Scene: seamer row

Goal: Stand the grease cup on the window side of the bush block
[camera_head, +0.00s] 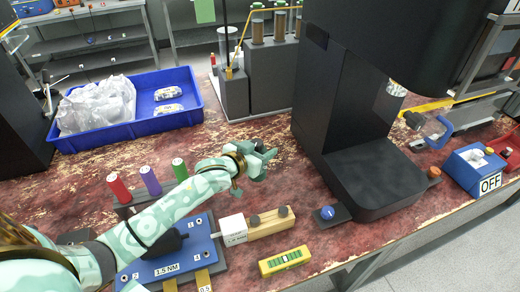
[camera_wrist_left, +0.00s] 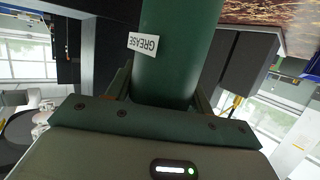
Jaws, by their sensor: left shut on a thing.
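My left gripper (camera_head: 256,160) is above the middle of the worn red bench, its arm reaching in from the left. In the left wrist view, it is shut on the grease cup (camera_wrist_left: 178,60), a dark green cylinder with a white GREASE label. In the head view I cannot make the cup out clearly against the gripper. No label names the bush block. A wooden block (camera_head: 270,222) with two dark round pieces lies below the gripper, but I cannot tell whether it is the bush block. My right gripper is out of view.
A blue tray (camera_head: 152,124) with plastic bags stands at back left. Dark grey blocks with tubes (camera_head: 269,70) stand behind the gripper. A large black machine (camera_head: 372,185) stands to the right. A blue numbered plate (camera_head: 172,262) and a yellow-green level (camera_head: 285,262) lie in front.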

